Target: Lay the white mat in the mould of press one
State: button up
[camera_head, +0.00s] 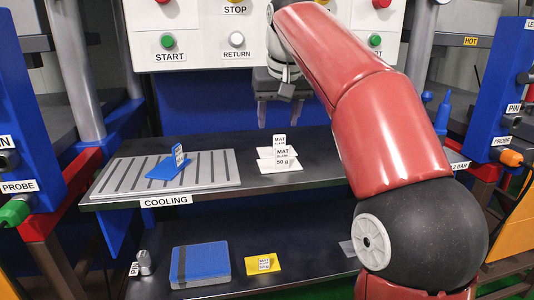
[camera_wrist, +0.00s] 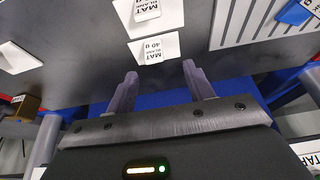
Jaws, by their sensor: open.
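Two white mats with upright MAT tags lie on the dark upper shelf. The front one (camera_head: 281,168) has a tag reading 50 g in the head view; the other (camera_head: 262,152) lies just behind it. In the wrist view, a white mat (camera_wrist: 140,52) with a tag that seems to read 40 U lies just beyond the fingertips, with another white mat (camera_wrist: 148,22) past it. My gripper (camera_head: 276,112) hangs above the shelf's back edge; its fingers (camera_wrist: 160,72) are apart with nothing between them. I cannot make out the mould of press one.
A grey slatted cooling rack (camera_head: 215,178) with a blue mat (camera_head: 168,168) fills the shelf's left. The lower shelf holds a blue pad (camera_head: 205,264) and a yellow tagged mat (camera_head: 262,265). Blue machine columns (camera_head: 40,120) stand at both sides. A button panel (camera_head: 200,40) is behind.

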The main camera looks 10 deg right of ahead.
aim_at(279, 136)
jog(key=x, duration=0.2)
jog(key=b+x, duration=0.1)
jog(key=x, duration=0.1)
jog(key=d+x, duration=0.1)
jog(key=x, duration=0.1)
jog(key=shift+w+f+b, duration=0.2)
jog(key=shift+b, duration=0.15)
jog(key=shift+c, duration=0.2)
jog(key=c, duration=1.1)
jog(key=shift+r, duration=0.15)
